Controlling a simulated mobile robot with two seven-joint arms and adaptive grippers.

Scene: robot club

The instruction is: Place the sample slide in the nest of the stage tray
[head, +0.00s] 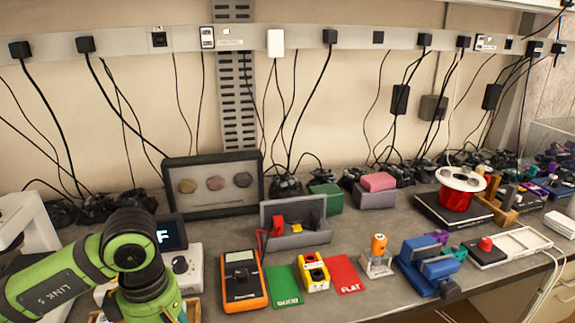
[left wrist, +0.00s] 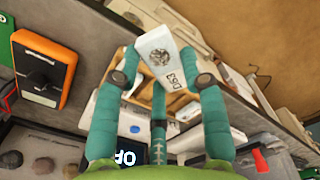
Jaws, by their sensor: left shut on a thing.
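My left gripper (left wrist: 163,80) is shut on the sample slide (left wrist: 168,62), a white piece marked D63 with a dark round figure. My right gripper is not in view.
A white box with a knob (head: 187,268) and a dark display (head: 170,234) stand close by the left arm. An orange multimeter (head: 244,281), green card (head: 284,287) and yellow block (head: 314,271) lie to the right. A framed stone display (head: 214,208) stands behind.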

